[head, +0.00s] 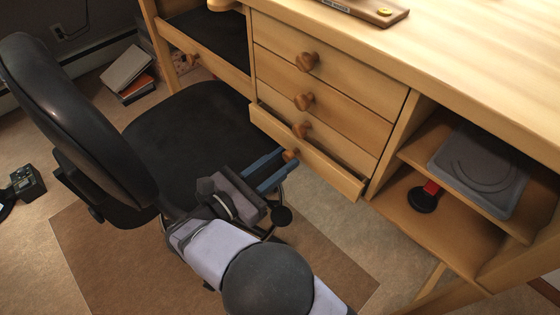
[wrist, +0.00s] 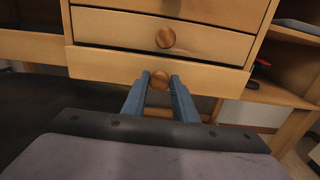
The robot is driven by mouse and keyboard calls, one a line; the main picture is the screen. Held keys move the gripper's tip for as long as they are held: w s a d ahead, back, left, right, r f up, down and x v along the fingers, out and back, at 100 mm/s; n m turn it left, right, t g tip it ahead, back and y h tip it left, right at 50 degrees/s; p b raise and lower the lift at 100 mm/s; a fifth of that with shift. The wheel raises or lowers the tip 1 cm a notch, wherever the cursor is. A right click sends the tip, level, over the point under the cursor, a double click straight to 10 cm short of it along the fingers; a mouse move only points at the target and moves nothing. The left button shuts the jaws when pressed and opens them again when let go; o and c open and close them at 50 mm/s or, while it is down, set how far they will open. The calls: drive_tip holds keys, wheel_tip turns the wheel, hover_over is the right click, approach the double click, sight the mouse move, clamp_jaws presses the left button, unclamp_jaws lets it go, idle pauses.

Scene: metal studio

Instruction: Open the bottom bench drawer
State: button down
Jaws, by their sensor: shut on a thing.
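The bottom bench drawer (head: 327,169) is partly pulled out from the wooden bench, and a gap shows behind its front in the head view. Its round wooden knob (wrist: 159,82) sits between the blue fingers of my gripper (wrist: 160,78) in the wrist view. My gripper is shut on this knob, in front of the drawer. The drawer front also shows in the wrist view (wrist: 100,65). The drawers above it, such as the one with the knob (head: 304,101), are flush with the bench front.
A black office chair (head: 185,130) stands close on the left of my gripper. Books (head: 128,75) lie on the floor at the back left.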

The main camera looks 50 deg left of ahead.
drive_tip(key=s+p, duration=0.3)
drive_tip(key=s, duration=1)
drive_tip(key=shift+s, duration=0.4)
drive_tip(key=c, duration=1.4)
unclamp_jaws()
drive_tip(key=shift+c, duration=0.2)
drive_tip(key=shift+w, duration=0.15)
drive_tip(key=w+b, duration=0.3)
drive_tip(key=w, duration=1)
drive_tip(key=shift+w+d+f, duration=0.1)
drive_tip(key=shift+w, duration=0.3)
drive_tip(key=s+p, duration=0.1)
drive_tip(key=s, duration=0.7)
drive_tip(key=w+a+r+n+y+p, duration=0.1)
drive_tip(key=r+p, duration=0.3)
drive_tip(key=r, duration=0.5)
drive_tip(key=w+a+r+n+y+p, duration=0.1)
drive_tip(key=w+a+r+y+p, duration=0.1)
drive_tip(key=r, duration=0.7)
drive_tip(key=w+a+r+n+y+p, duration=0.1)
drive_tip(key=w+a+r+y+p, duration=0.1)
drive_tip(key=r+p, duration=0.5)
wheel_tip(320, 180, up, 2)
drive_tip(key=shift+w+r+n, duration=0.1)
drive_tip(key=shift+w+n, duration=0.3)
drive_tip(key=shift+w, duration=0.45)
